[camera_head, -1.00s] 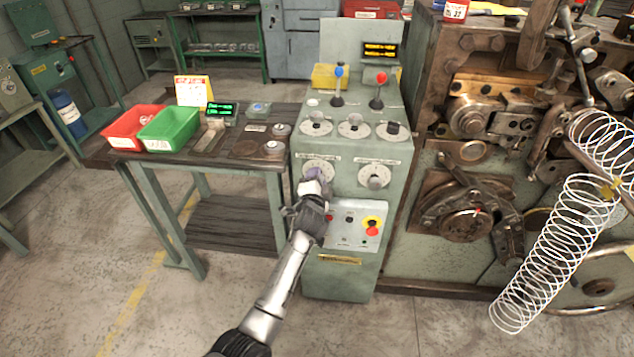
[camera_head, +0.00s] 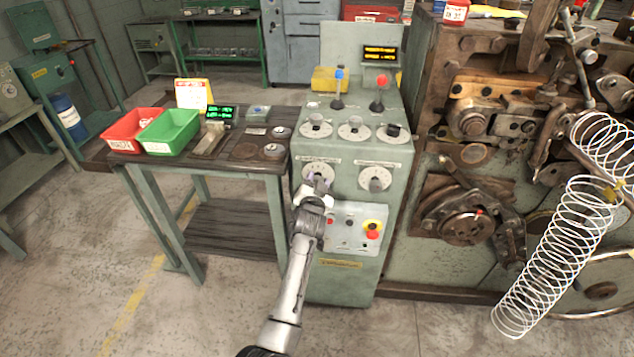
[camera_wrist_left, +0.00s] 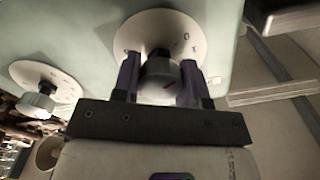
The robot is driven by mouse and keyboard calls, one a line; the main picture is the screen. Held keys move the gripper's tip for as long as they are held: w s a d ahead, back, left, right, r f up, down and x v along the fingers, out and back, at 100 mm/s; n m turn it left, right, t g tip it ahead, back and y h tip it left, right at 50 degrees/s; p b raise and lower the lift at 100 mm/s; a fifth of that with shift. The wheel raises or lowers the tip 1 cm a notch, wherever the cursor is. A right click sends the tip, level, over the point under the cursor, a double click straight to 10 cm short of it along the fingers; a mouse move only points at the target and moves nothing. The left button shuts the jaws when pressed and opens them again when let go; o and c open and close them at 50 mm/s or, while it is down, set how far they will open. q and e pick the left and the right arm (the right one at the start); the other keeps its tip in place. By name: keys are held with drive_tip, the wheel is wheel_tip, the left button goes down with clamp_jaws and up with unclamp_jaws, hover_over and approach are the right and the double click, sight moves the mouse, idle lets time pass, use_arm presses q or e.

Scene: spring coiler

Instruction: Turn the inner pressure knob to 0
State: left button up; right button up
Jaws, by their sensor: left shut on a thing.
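The green control console (camera_head: 345,230) has two round white dials with knobs on its front face. My left gripper (camera_head: 316,187) is at the left front knob (camera_head: 319,177), partly hiding it. In the left wrist view the purple fingers (camera_wrist_left: 160,82) are on either side of this grey knob (camera_wrist_left: 158,78), closed on it. The right front knob (camera_head: 375,179) is free and also shows in the wrist view (camera_wrist_left: 37,104). I cannot read the labels or dial numbers. My right gripper is out of view.
Three more dials, including a middle one (camera_head: 354,132), and two levers are on the console top. Below my gripper is a button panel with a red button (camera_head: 372,235). A workbench with a green bin (camera_head: 170,132) stands left; the coiler machine (camera_head: 480,150) stands right.

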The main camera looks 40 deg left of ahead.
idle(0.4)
use_arm(q)
drive_tip(key=o, duration=0.9)
